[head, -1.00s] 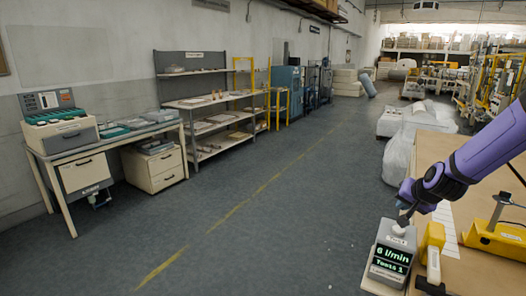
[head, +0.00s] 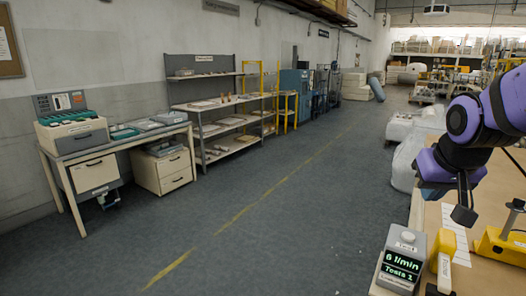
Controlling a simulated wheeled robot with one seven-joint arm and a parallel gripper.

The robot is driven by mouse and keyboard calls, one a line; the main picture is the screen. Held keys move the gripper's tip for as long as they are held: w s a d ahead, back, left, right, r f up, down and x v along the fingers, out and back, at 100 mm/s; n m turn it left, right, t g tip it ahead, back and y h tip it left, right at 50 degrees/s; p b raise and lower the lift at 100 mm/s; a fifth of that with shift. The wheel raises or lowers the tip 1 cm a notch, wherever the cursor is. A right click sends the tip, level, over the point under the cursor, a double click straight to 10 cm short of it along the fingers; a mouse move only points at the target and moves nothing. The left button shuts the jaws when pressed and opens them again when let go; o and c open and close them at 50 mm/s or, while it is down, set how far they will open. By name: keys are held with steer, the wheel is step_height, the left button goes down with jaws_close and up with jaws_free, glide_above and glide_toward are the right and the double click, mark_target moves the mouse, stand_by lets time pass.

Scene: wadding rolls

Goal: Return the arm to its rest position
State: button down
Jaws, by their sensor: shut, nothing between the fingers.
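My arm (head: 477,120), purple and black, comes in from the right edge in the head view. My gripper (head: 464,214) hangs at its end, pointing down. It is shut and empty, above the wooden table (head: 424,212) and apart from the things on it. The grey device (head: 402,258) with a round knob on top stands at the table's near left corner. Its green display reads "6 l/min" and "Tests 1".
A yellow-handled tool (head: 443,255) lies beside the device, and a yellow fixture (head: 500,245) stands at the right. White wrapped rolls (head: 408,160) are behind the table. A desk (head: 117,144) and shelves (head: 222,129) line the left wall. The floor between is clear.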

steer(key=s+a+r, duration=0.1)
steer(key=s+r, duration=0.1)
steer(key=s, duration=0.5)
steer(key=s+r+n+y, duration=0.1)
steer(key=s+r, duration=0.1)
steer(key=s, duration=0.5)
steer(key=shift+s+a+r+n, duration=0.25)
steer(key=shift+a+r+n, duration=0.05)
steer(key=shift+a+r, duration=0.05)
stand_by(0.9)
